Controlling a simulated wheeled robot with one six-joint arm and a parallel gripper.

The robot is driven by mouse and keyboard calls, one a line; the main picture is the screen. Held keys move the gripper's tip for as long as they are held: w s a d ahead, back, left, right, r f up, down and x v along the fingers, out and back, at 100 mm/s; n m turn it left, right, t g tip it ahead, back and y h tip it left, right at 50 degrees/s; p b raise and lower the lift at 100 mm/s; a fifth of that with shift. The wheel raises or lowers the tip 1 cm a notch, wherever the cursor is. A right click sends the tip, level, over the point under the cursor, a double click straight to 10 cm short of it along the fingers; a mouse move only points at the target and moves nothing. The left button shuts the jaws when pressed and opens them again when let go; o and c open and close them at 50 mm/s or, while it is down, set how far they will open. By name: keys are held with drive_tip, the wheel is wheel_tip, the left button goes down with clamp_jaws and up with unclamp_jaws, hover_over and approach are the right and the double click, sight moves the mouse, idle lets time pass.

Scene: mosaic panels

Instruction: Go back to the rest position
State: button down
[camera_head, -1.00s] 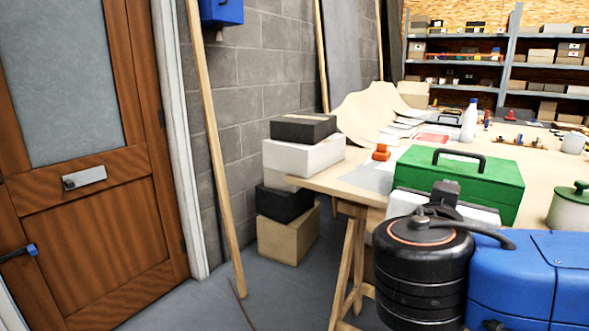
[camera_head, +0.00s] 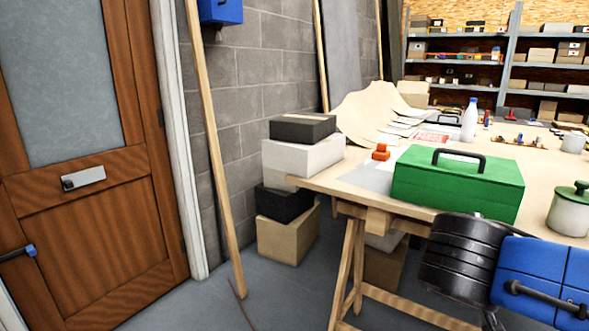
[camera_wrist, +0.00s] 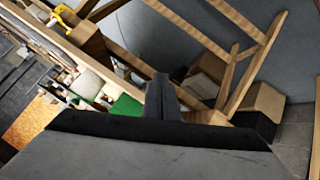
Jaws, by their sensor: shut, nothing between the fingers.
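My gripper (camera_wrist: 162,98) shows in the wrist view as dark fingers pressed together, with nothing between them. In the head view my black and blue arm is at the lower right, in front of the table's near edge, and the fingers are not visible there. The wooden table (camera_head: 330,184) stands beyond the arm.
Stacked boxes (camera_head: 302,158) stand against the grey wall, left of the table. The trestle legs (camera_head: 350,268) stand under the table. A white bottle (camera_head: 469,121) and a green-lidded pot (camera_head: 571,209) are on the tabletop. Floor is free before the wooden door (camera_head: 95,220).

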drive_tip(key=s+a+f+n+g+y, duration=0.2)
drive_tip(key=s+a+f+y, duration=0.2)
drive_tip(key=f+y, duration=0.3)
drive_tip(key=shift+f+n+y, duration=0.4)
drive_tip(key=shift+f, duration=1.7)
drive_tip(key=shift+s, duration=0.1)
